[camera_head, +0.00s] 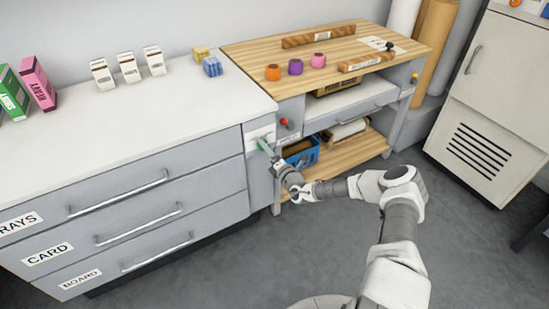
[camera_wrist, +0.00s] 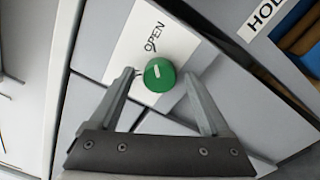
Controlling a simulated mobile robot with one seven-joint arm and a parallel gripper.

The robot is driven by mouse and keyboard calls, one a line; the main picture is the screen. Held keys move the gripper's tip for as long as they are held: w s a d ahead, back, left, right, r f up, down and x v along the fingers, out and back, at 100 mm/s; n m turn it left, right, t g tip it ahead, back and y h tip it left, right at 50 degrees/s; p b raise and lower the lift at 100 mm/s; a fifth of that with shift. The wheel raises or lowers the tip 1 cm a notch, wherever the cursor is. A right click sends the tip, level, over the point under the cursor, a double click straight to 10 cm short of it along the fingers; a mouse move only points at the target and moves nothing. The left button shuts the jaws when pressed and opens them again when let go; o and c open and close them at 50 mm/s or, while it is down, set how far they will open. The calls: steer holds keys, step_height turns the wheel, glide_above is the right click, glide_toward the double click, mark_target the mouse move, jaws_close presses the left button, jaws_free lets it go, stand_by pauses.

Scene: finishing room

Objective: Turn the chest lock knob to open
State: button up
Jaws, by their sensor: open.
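The green round lock knob (camera_wrist: 160,75) sits on a white plate (camera_wrist: 132,38) marked OPEN, on the grey narrow front at the right end of the drawer chest (camera_head: 120,215). A short white mark shows on the knob's face. The knob also shows in the head view (camera_head: 262,145), partly hidden by my gripper. My gripper (camera_wrist: 159,76) is open, with one finger on each side of the knob. Whether the fingers touch it I cannot tell. In the head view my gripper (camera_head: 272,156) reaches to the plate. The chest's labelled drawers look shut.
A workbench (camera_head: 247,54) with an orange, a purple and a pink roll stands to the right; a red knob (camera_head: 284,122) and a blue crate (camera_head: 302,153) are close to my gripper. Boxes (camera_head: 128,67) stand on the chest top. Grey floor is clear in front.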

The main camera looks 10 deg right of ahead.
steer(key=p+v, duration=0.3)
steer(key=v, duration=1.4)
steer(key=s+a+r+n+g+y+p, duration=0.25)
steer(key=a+r+n+g, duration=0.2)
steer(key=r+n, duration=0.4)
steer(key=s+a+r+n+g+y+p, duration=0.1)
steer(key=s+a+r+n+g+y, duration=0.1)
steer(key=s+a+r+n+g, duration=0.4)
steer(key=s+a+r+n+g+y+p, duration=0.1)
steer(key=s+a+r+n+g+y, duration=0.3)
steer(key=r+n, duration=0.7)
steer(key=s+d+r+n+t+h+p, duration=0.1)
steer(key=s+d+r+n+h+p, duration=0.1)
steer(key=r, duration=0.6)
steer(key=s+d+r+n+h+p, duration=0.2)
steer(key=s+d+r+n+h, duration=0.1)
steer(key=s+r+n+h, duration=0.4)
steer(key=s+d+r+n+t+h+p, duration=0.1)
steer(key=s+d+r+n+h+p, duration=0.1)
steer(key=s+r+n+h, duration=0.3)
steer(key=s+d+r+n, duration=0.1)
steer(key=s+r+n, duration=0.2)
steer(key=r+n, duration=0.3)
steer(key=shift+s+d+t, duration=0.2)
steer(key=shift+d+t, duration=0.15)
